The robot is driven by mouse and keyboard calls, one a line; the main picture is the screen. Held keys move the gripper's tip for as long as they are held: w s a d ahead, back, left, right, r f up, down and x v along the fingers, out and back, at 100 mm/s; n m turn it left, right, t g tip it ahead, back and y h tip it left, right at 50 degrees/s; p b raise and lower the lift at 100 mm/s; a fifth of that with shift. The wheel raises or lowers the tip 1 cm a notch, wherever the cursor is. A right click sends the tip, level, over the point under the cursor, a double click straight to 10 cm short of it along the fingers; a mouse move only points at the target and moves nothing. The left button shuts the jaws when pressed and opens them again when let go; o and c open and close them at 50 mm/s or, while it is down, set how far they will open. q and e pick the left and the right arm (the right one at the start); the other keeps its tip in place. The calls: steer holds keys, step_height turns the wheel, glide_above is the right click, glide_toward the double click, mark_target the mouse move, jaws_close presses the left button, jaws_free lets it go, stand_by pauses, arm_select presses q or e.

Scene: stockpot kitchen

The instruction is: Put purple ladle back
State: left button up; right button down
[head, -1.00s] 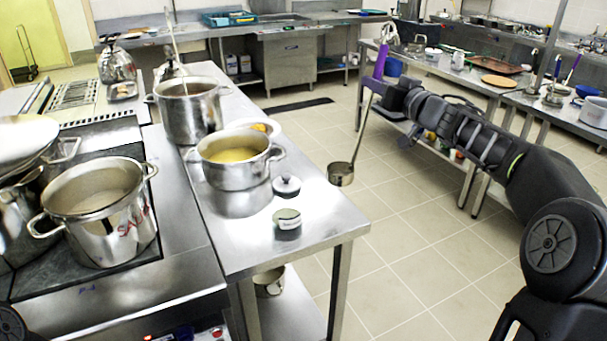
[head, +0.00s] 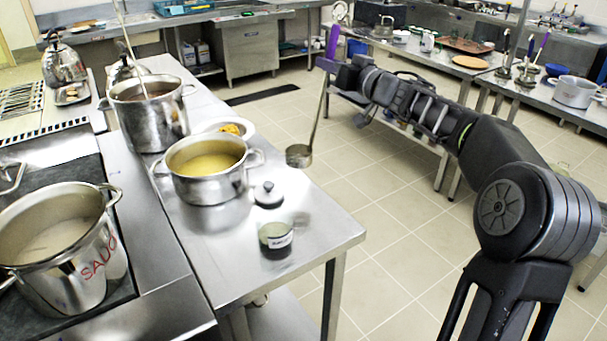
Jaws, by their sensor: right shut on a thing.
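The purple ladle has a purple handle (head: 333,40), a long metal stem and a round metal bowl (head: 299,156). My right gripper (head: 328,64) is shut on it just below the purple part. The ladle hangs nearly upright, slightly tilted, with its bowl beside the right edge of the steel table (head: 300,233), apart from the pots. On that table stand a pot of yellow soup (head: 208,166) and a taller pot with brown contents (head: 150,112), which has a long-handled utensil (head: 127,42) in it. My left gripper is not in view.
A large pot (head: 65,250) stands on the stove at left. The far right counter (head: 480,75) carries utensils, including another purple handle (head: 543,42).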

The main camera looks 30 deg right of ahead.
step_height(320, 180, down, 5)
steer(key=shift+r+b, duration=0.15)
steer(key=shift+b, duration=0.95)
step_height(320, 180, down, 5)
steer(key=shift+r+b, duration=0.1)
steer(key=shift+b, duration=1)
steer(key=c, duration=1.4)
jaws_free()
steer(key=shift+s, duration=0.1)
steer(key=s, duration=0.4)
steer(key=s+d, duration=0.1)
steer(key=s, duration=0.6)
steer(key=shift+s+d, duration=0.35)
steer(key=shift+s, duration=0.05)
